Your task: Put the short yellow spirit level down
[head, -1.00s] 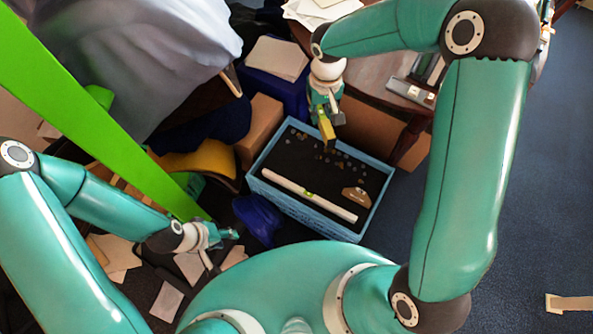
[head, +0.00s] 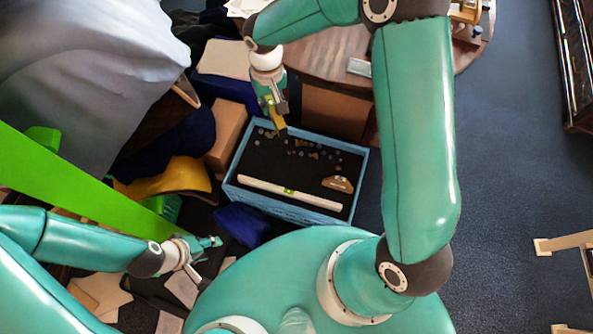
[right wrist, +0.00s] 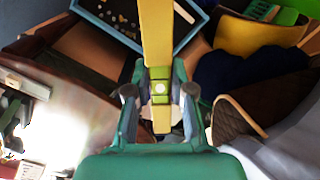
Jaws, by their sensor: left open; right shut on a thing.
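The short yellow spirit level (right wrist: 158,45) is clamped between the fingers of my right gripper (right wrist: 160,95) in the right wrist view, its green vial section between the fingertips. In the head view the level (head: 279,124) points down from my right gripper (head: 272,100), over the back left part of the blue crate (head: 233,177). I cannot tell whether its lower end touches anything. My left gripper (head: 203,250) is open and empty, low at the left, apart from the crate.
The crate has a dark bed with a long pale level (head: 265,189), a brown wooden piece (head: 338,184) and several small round bits. A cardboard box (head: 226,132) stands left of it. A wooden table (head: 335,60) is behind.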

